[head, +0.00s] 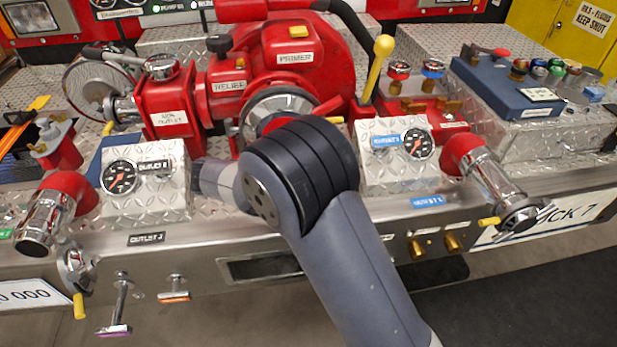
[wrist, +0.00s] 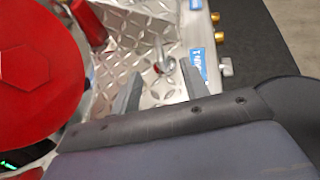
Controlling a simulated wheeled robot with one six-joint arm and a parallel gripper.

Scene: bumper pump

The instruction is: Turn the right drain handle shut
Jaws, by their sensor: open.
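My gripper (wrist: 165,68) is open in the wrist view, with one grey finger on each side of the picture's middle. A small chrome lever or stem (wrist: 168,66) with a bit of red at its base shows between the fingertips, above the diamond-plate deck. It may be the right drain handle, but no label on it can be read. I cannot tell whether the fingers touch it. In the head view my arm covers the gripper and this part of the deck. A blue outlet label (wrist: 197,66) lies beside the right finger.
A large red round part (wrist: 38,70) fills the wrist view's left. Two brass knobs (head: 435,247) are on the front panel. The gauge box (head: 400,150) and the right chrome outlet (head: 495,185) stand right of my arm. The red pump (head: 285,70) is behind it.

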